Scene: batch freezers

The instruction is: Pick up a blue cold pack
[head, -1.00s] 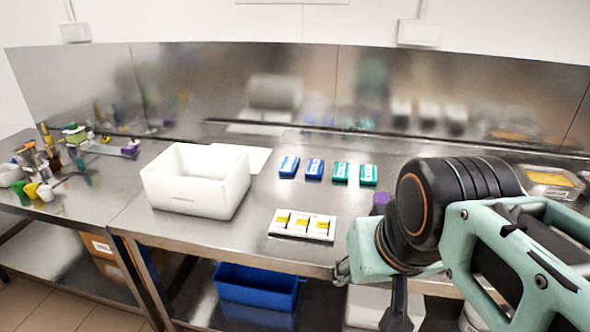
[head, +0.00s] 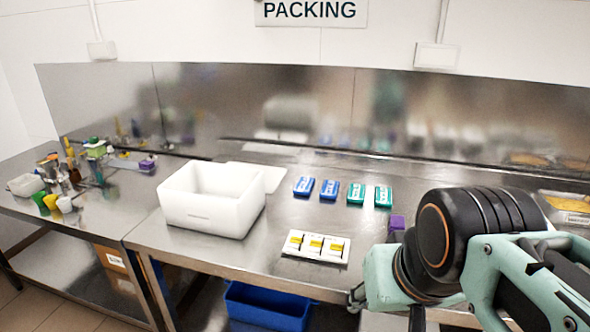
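Two blue cold packs lie flat side by side on the steel bench, the left one (head: 304,186) and the right one (head: 329,190), each with a white label. Two green packs (head: 356,193) of similar shape lie just right of them. My arm comes in from the right, in front of the bench's front edge. Only a small part of my gripper (head: 357,297) shows, low in the picture, well in front of the packs and apart from them. Whether its fingers are open or shut does not show.
A white tray with yellow-marked items (head: 290,247) lies near the front edge. A purple block (head: 396,223) sits by my arm. A blue bin (head: 265,307) is below the bench.

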